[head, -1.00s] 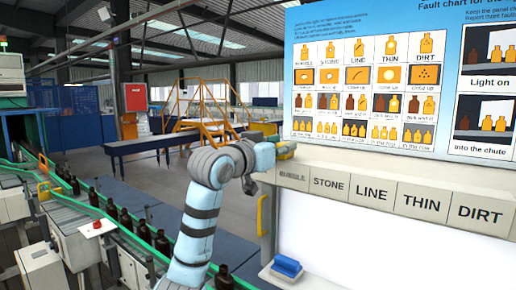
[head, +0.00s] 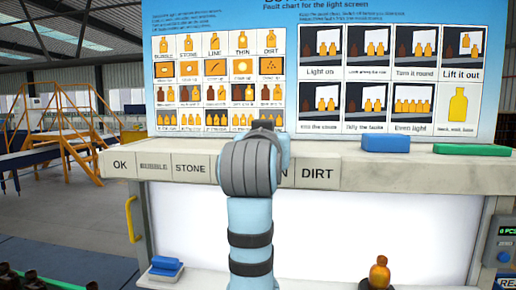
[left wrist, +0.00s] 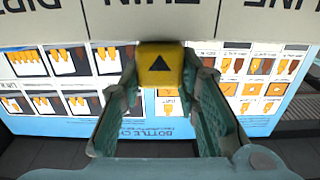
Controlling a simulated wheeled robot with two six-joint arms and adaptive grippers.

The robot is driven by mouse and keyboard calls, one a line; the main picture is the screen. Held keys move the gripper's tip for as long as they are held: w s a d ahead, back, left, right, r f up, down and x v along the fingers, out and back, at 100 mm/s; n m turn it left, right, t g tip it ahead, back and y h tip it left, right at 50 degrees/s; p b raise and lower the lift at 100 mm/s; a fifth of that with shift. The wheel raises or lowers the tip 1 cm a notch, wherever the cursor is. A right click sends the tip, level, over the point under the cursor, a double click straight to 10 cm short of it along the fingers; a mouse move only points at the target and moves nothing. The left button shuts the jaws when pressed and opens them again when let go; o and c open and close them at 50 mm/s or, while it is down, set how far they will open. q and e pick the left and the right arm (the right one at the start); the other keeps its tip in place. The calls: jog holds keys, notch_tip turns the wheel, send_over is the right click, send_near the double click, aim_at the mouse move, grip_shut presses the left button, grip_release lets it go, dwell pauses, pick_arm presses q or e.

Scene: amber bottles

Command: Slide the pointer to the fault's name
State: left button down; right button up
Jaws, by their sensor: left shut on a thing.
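The pointer (left wrist: 160,62), a yellow block with a black triangle, sits between the fingers of my left gripper (left wrist: 162,80), which is shut on it. In the left wrist view, upside down, it lies at the edge of the THIN label (left wrist: 150,18), near that label's middle, with DIRT (left wrist: 38,15) to the left and LINE (left wrist: 275,20) to the right. In the head view my left arm hides the pointer, the LINE label and most of THIN. The OK (head: 121,165), STONE (head: 191,168) and DIRT (head: 317,173) labels show. My right gripper is not in view.
The fault chart (head: 235,75) stands behind the label ledge. A blue block (head: 386,143) and a green block (head: 471,150) lie on the ledge's right part. An amber bottle (head: 380,273) stands below, in front of the white screen (head: 350,225). Another blue block (head: 166,265) is at lower left.

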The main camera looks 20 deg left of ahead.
pick_arm(q)
jog(key=shift+d+f, duration=0.1)
jog(key=shift+d, duration=0.2)
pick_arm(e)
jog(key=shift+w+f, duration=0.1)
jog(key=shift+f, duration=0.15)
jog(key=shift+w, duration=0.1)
pick_arm(q)
jog(key=c, duration=1.5)
grip_release()
jog(key=o, duration=0.3)
jog(key=shift+w, duration=0.3)
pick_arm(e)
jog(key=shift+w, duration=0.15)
